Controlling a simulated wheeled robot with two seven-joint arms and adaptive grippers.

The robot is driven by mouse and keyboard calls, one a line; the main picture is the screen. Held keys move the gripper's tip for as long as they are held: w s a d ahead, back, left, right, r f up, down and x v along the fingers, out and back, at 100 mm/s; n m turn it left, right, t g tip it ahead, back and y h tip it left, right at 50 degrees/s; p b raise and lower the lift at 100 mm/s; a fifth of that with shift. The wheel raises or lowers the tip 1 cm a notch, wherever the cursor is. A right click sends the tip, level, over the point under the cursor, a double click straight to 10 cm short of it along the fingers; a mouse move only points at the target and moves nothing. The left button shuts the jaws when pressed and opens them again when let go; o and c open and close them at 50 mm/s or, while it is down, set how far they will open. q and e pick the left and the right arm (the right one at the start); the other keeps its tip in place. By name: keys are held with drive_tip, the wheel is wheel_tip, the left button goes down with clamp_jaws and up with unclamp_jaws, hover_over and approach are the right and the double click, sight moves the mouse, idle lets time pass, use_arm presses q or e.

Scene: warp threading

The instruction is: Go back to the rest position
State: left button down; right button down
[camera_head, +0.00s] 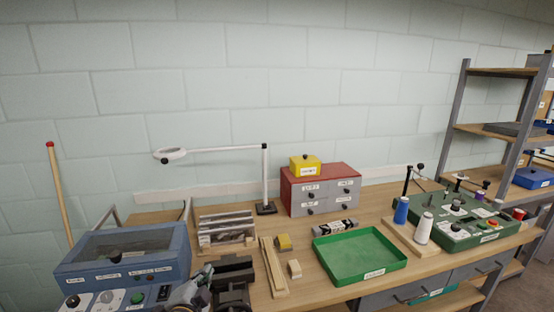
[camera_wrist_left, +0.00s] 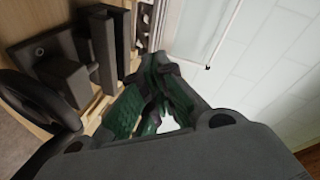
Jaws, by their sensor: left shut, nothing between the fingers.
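My left gripper (camera_head: 203,274) shows at the lower left of the head view, in front of the wooden workbench and beside the blue machine (camera_head: 124,262). In the left wrist view its green-padded fingers (camera_wrist_left: 158,95) are closed together with nothing between them. A dark vise-like block (camera_head: 233,278) stands just right of the gripper in the head view; a dark block also shows at the left of the wrist view (camera_wrist_left: 68,68). My right gripper is in neither view.
A green tray (camera_head: 360,278), wooden strips (camera_head: 272,265), a drawer cabinet (camera_head: 320,188) with a yellow box (camera_head: 305,166), a lamp (camera_head: 265,180), thread cones (camera_head: 424,228) and a green machine (camera_head: 465,226) occupy the bench. Metal shelving (camera_head: 460,105) stands at the right.

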use_arm(q)
drive_tip(key=s+a+f+n+g, duration=0.1)
drive_tip(key=s+f+n+g, duration=0.45)
drive_tip(key=s+f, duration=0.45)
drive_tip(key=s+a+f+n+g, duration=0.1)
drive_tip(key=s+f+n+g, duration=0.45)
drive_tip(key=s, duration=0.65)
wheel_tip(320, 180, down, 34)
drive_tip(key=s+m+g, duration=0.1)
drive_tip(key=s+g, duration=0.1)
drive_tip(key=s, duration=0.1)
drive_tip(key=s+a+f, duration=0.2)
drive_tip(key=s+f, duration=0.8)
drive_tip(key=s, duration=0.1)
drive_tip(key=s+a+f+g, duration=0.1)
drive_tip(key=s+a+f, duration=0.1)
drive_tip(key=s+f, duration=0.8)
drive_tip(key=shift+s+f+m+h, duration=0.2)
drive_tip(key=shift+s+m+h, duration=0.1)
drive_tip(key=shift+s, duration=0.3)
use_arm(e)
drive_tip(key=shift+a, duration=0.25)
